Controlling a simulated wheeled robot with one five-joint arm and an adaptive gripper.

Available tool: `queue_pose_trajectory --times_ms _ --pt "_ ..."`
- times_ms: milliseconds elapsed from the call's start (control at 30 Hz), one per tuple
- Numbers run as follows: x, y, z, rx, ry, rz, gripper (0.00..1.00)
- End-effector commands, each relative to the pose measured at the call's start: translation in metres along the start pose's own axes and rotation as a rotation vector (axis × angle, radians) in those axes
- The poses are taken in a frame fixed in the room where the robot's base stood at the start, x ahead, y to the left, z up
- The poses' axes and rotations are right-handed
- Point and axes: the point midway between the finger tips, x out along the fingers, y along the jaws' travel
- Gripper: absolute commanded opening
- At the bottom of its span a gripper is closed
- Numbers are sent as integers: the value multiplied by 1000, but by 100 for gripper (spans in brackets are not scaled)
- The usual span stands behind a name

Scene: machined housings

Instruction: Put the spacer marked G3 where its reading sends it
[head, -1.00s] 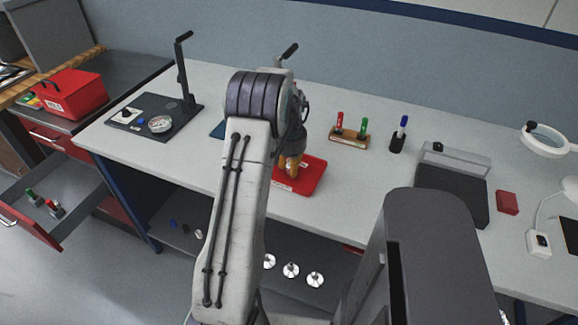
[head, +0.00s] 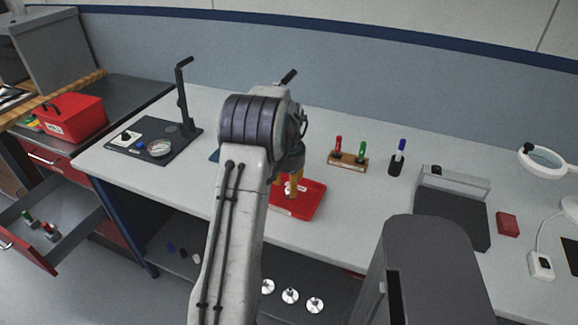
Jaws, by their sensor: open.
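My gripper (head: 295,193) is over the red tray (head: 313,203) in the middle of the bench, its orange fingers pointing down and apart. A small silvery part (head: 289,189) shows by the fingers, over or in the tray. It may be the spacer, but I can read no G3 mark and cannot tell if the fingers touch it. My arm hides the tray's left side. A dark measuring stand (head: 152,136) with an upright lever is at the back left, with a round dial gauge (head: 159,148) on its base. The dial's reading is too small to make out.
A wooden block (head: 348,160) holds red and green markers; a blue marker (head: 401,147) stands to its right. A red toolbox (head: 72,117) is at left, above an open drawer (head: 62,222). Several silvery discs (head: 290,296) lie on the lower shelf. The bench's right front is partly hidden.

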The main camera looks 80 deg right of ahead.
Motion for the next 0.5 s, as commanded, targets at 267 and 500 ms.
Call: queue_pose_trajectory --times_ms 267,500 --pt "-46 0 -1 0 5 0 46" --pt "-76 1 0 0 2 0 46"
